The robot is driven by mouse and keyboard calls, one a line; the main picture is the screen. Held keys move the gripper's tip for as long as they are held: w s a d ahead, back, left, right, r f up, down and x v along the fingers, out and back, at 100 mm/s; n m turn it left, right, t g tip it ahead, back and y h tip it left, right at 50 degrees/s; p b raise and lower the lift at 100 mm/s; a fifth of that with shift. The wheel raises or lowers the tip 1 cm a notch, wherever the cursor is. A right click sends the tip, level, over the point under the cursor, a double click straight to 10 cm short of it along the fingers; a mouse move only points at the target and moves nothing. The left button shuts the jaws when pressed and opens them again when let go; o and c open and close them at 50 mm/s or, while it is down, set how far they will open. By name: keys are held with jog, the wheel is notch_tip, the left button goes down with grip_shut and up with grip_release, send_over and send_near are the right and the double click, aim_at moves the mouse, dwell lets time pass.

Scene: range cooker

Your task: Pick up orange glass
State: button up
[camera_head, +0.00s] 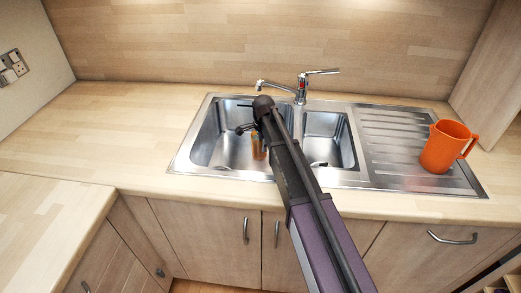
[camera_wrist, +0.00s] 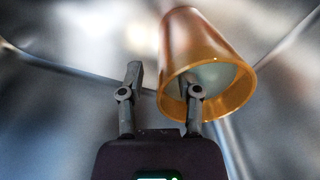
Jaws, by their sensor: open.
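The orange glass (camera_wrist: 188,42) is translucent amber and fills the upper middle of the wrist view, its open rim facing the camera. In the head view the glass (camera_head: 256,149) is down in the left sink basin (camera_head: 207,137), partly hidden by my arm. My gripper (camera_wrist: 165,79) is open. Its right finger overlaps the glass's mouth and appears to reach inside it. Its left finger is outside, left of the rim. The near glass wall seems to lie between the fingers; contact is not clear.
An orange jug (camera_head: 446,147) with a handle stands on the drainboard (camera_head: 392,133) at right. A tap (camera_head: 301,88) rises behind the sink. Basin walls surround my gripper. The worktop at left (camera_head: 110,130) is clear.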

dwell(0.4)
grip_shut()
jog(key=shift+r, duration=0.2)
jog(key=shift+r+p, duration=0.6)
jog(key=shift+p, duration=0.25)
jog(key=s+a, duration=0.1)
jog(key=a, duration=0.1)
jog(key=s+a, duration=0.3)
jog(key=a, duration=0.1)
jog(key=shift+s+a+f, duration=0.1)
jog(key=shift+s+f, duration=0.1)
jog(key=shift+s, duration=0.2)
notch_tip(320, 180, up, 14)
jog(key=p, duration=1.3)
jog(key=shift+a+f, duration=0.1)
